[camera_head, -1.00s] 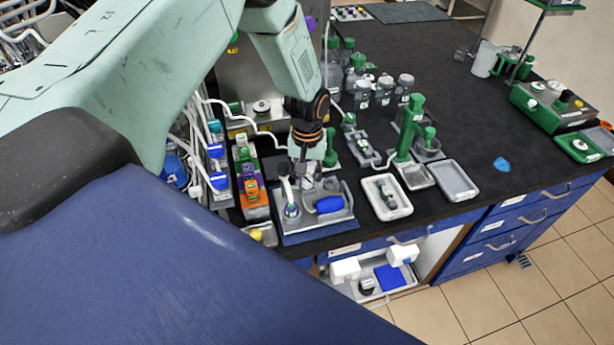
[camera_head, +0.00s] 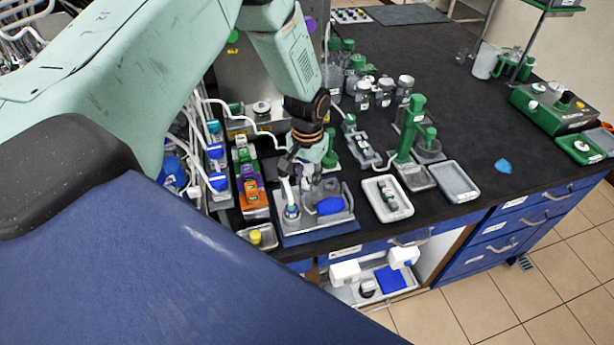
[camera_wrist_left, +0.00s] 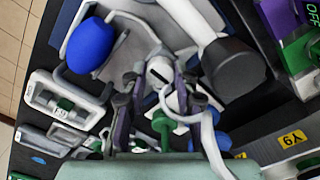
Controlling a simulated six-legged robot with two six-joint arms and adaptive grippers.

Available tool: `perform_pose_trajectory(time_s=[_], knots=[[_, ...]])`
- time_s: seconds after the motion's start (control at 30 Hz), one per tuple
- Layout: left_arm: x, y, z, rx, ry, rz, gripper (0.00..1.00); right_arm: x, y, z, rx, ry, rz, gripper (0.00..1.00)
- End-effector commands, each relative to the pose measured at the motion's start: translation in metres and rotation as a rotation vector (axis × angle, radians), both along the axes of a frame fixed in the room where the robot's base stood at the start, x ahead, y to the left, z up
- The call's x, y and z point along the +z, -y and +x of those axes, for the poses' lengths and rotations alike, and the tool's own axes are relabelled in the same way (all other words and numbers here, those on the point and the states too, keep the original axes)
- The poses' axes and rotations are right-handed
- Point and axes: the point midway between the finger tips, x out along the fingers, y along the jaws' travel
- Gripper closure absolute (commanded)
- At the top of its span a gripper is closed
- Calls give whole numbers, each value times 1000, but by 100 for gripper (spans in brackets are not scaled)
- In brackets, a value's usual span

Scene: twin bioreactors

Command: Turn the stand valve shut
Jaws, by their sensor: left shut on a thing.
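The stand (camera_head: 318,226) is a grey-blue base near the front edge of the black bench. It carries a blue rounded part (camera_head: 330,206) and a grey upright with a pale tube (camera_head: 291,208). My left gripper (camera_head: 297,175) reaches down over its back part. In the left wrist view, my left gripper's dark fingers (camera_wrist_left: 160,95) stand either side of a small white part with a dark slot (camera_wrist_left: 159,72), which seems to be the valve; the jaws are shut on it. The exact contact is partly hidden. The blue part (camera_wrist_left: 91,45) lies beside it. My right gripper is not in view.
Coloured blocks (camera_head: 250,185) stand close left of the stand. A white tray (camera_head: 387,198) and a green stand (camera_head: 408,130) are to its right. A dark grey cylinder (camera_wrist_left: 232,68) is close to the fingers.

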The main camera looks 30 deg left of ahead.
Motion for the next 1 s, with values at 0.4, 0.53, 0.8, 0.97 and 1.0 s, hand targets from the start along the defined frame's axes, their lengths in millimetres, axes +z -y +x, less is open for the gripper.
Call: perform_pose_trajectory(time_s=[0.4, 0.53, 0.8, 0.97, 1.0], knots=[[1, 0, 1, -1, 3, 1, 54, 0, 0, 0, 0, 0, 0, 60], [0, 0, 1, 0, 2, 0, 48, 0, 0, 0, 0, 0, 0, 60], [2, 0, 0, 0, 1, 0, 48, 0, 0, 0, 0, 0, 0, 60], [21, 0, 1, 1, 4, -1, 48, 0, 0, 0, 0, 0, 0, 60], [28, 0, 1, 0, 3, -1, 48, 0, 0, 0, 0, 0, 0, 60]])
